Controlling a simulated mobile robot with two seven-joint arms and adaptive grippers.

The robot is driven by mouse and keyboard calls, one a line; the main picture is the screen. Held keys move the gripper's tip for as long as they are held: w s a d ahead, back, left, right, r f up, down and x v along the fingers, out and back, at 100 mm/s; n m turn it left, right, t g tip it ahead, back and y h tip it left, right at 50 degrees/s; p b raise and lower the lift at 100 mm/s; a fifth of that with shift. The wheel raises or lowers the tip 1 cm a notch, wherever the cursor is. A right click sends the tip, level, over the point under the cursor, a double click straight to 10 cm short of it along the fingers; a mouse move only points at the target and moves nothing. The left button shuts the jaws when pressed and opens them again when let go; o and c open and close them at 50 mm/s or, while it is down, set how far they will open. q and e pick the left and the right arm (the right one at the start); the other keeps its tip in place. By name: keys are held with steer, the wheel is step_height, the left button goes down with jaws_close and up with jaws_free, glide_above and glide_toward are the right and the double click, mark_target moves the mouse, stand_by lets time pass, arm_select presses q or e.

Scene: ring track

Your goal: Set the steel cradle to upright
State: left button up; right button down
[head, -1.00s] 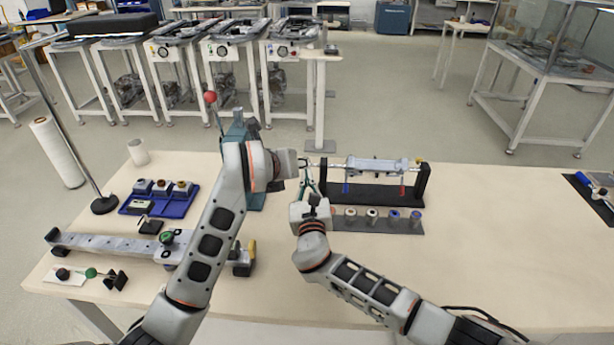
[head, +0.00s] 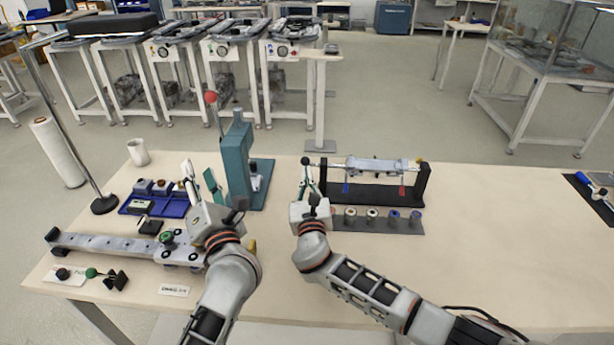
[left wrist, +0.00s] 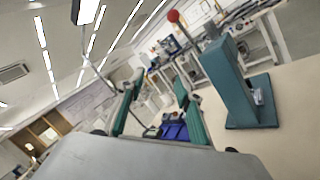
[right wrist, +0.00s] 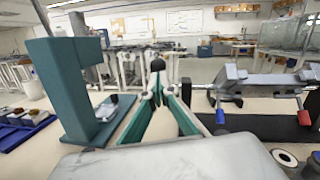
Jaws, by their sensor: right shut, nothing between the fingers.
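The steel cradle (head: 376,166) hangs on a rod between black end posts at the table's middle; it also shows in the right wrist view (right wrist: 262,82). A blue and a red tab point down from it. Its exact tilt is hard to tell. A black knob (right wrist: 158,65) shows at my right gripper's fingertips. My right gripper (head: 307,168) is left of the cradle, its fingers brought together at the tips; whether it touches the knob is unclear. My left gripper (head: 200,172) is open and empty, pointing away from me, left of the teal press.
The teal press (head: 237,160) with a red-balled lever stands between the left gripper and the cradle. A blue tray (head: 132,208) and grey rail (head: 110,246) lie at left. A strip with several rollers (head: 380,226) lies before the cradle. The table's right side is mostly clear.

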arm_select(q)
steer(key=s+d+f+m+t+h, duration=0.2)
steer(key=s+d+f+m+h, duration=0.35)
steer(key=m, duration=0.75)
steer(key=s+d+f+m+t+h, duration=0.2)
steer(key=s+d+m+h, duration=0.55)
steer(key=m, duration=0.55)
steer(key=s+d+f+m+g, duration=0.1)
steer(key=s+f+m+g, duration=0.1)
steer(key=f, duration=0.4)
steer(key=s+d+f+m+g+h, duration=0.1)
steer(key=s+f+m+g, duration=0.1)
steer(key=s+f+m, duration=0.2)
steer(key=s+d+f+m+g, duration=0.1)
steer(key=s+f+m+g, duration=0.1)
steer(key=f+m, duration=0.3)
steer(key=shift+s+f+m+g+h, duration=0.2)
steer(key=shift+s+f, duration=0.2)
steer(key=shift+f, duration=0.3)
steer(key=shift+s+f+m+g+h, duration=0.1)
steer(key=shift+s+f+m+g, duration=0.2)
steer(key=shift+f, duration=0.4)
steer(key=s+a+f+n+g+y, duration=0.1)
steer(key=s+a+f+g, duration=0.1)
steer(key=a+f, duration=0.8)
steer(key=shift+f+g+y, duration=0.4)
steer(key=shift+f+g, duration=0.5)
